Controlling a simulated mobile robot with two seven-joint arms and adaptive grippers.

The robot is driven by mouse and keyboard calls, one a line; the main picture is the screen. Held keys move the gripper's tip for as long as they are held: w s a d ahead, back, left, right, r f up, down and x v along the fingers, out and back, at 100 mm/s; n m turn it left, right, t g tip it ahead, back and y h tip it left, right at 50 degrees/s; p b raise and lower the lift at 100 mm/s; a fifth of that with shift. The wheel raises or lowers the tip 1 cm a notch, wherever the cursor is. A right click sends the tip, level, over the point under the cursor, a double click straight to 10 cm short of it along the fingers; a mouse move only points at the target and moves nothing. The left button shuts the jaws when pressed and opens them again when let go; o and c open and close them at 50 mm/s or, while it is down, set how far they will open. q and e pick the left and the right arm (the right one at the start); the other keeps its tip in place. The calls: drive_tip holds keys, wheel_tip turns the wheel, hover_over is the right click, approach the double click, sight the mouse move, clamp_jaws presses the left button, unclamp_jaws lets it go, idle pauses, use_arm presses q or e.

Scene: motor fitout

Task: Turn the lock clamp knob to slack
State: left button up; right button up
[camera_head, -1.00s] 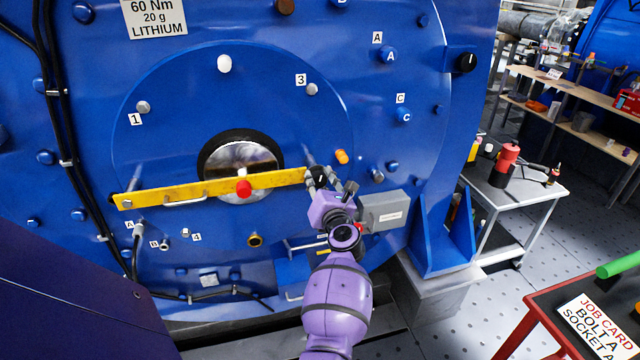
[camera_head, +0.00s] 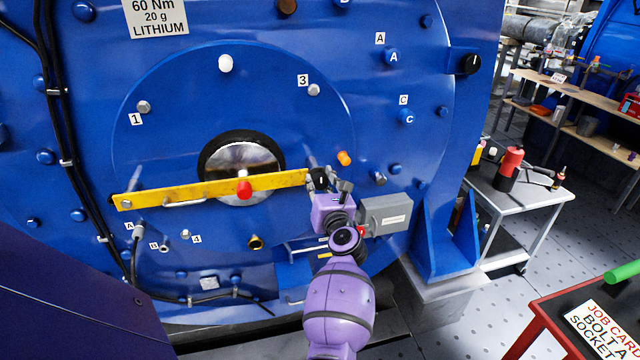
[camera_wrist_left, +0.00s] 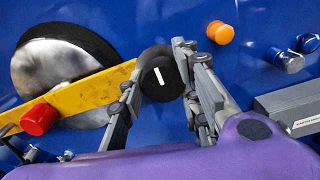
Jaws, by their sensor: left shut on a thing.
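The lock clamp knob (camera_wrist_left: 158,73) is round and black with a white line, at the right end of the yellow bar (camera_wrist_left: 85,97). In the wrist view its line is nearly upright, its top leaning a little left. My left gripper (camera_wrist_left: 157,85) has one finger on each side of the knob and is shut on it. In the head view my purple left arm reaches up to the knob (camera_head: 320,178), and the fingers partly hide it. My right gripper is not in view.
A red knob (camera_head: 244,189) stands out from the bar's middle. An orange knob (camera_head: 344,158) and a grey box (camera_head: 384,213) are close to my left gripper. Another black knob with a white line (camera_head: 467,63) is at upper right. A small trolley (camera_head: 535,197) stands right.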

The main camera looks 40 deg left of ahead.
use_arm(q)
drive_tip(key=o, duration=1.1)
drive_tip(key=shift+s+a+r, duration=0.15)
drive_tip(key=shift+r, duration=0.1)
drive_tip(key=shift+f, duration=0.1)
drive_tip(key=shift+d+f, duration=0.1)
drive_tip(key=shift+d, duration=0.1)
drive_tip(key=v, duration=1.1)
drive_tip(key=shift+s+d, duration=0.25)
drive_tip(key=shift+s, duration=0.05)
